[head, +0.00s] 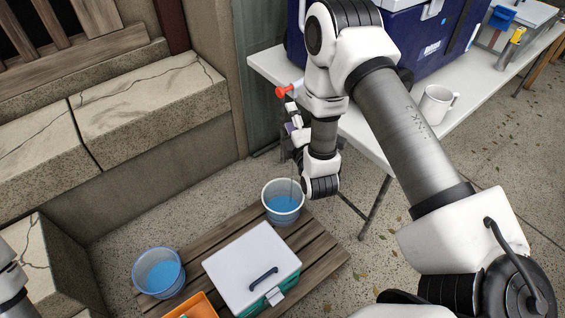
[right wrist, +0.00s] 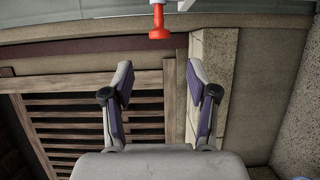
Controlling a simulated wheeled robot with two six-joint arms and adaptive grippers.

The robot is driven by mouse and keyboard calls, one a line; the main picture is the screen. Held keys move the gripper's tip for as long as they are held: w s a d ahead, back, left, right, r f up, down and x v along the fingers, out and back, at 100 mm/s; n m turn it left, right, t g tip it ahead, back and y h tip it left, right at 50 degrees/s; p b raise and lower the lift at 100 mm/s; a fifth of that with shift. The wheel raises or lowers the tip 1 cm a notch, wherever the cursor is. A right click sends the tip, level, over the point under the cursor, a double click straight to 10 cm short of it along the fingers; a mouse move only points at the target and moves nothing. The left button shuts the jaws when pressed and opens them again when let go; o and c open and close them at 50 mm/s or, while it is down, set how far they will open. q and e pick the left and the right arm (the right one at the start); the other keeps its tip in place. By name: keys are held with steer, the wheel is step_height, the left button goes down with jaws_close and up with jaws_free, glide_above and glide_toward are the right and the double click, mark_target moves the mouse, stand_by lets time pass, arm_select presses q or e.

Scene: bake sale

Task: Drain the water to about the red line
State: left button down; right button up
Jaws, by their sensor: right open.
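A dark blue cooler (head: 420,45) stands on a white table, partly hidden by my right arm. Its red spigot (head: 284,91) sticks out to the left past the table edge. The spigot also shows in the right wrist view (right wrist: 158,24), at the top middle. My right gripper (head: 292,116) is open and empty, just below the spigot in the head view. In the right wrist view its spread fingers (right wrist: 158,82) lie below the spigot, apart from it. A clear bucket (head: 283,216) with blue water stands on the low pallet underneath. I see no red line. My left gripper is not in view.
A second bucket (head: 159,272) with blue water stands at lower left. A white-lidded teal box (head: 250,265) and an orange container (head: 197,306) are beside it on the wooden pallet (head: 325,262). A white mug (head: 436,104) stands on the table (head: 268,64). A stone ledge lines the left.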

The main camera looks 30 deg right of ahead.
mark_target(282, 91)
stand_by(0.3)
steer(key=shift+s+a, duration=0.1)
steer(key=shift+a, duration=0.1)
steer(key=c, duration=0.5)
steer(key=a+y, duration=0.1)
steer(key=s+a+n+y, duration=0.1)
steer(key=a+y, duration=0.1)
steer(key=shift+s+a+r+n, duration=0.2)
steer(key=shift+s+r+n, duration=0.05)
steer(key=shift+s+n, duration=0.05)
jaws_close()
steer(key=w+d, duration=0.4)
steer(key=w, duration=0.6)
steer(key=shift+w+d+b, duration=0.3)
steer(key=shift+w+b, duration=0.05)
steer(key=shift+b, duration=0.1)
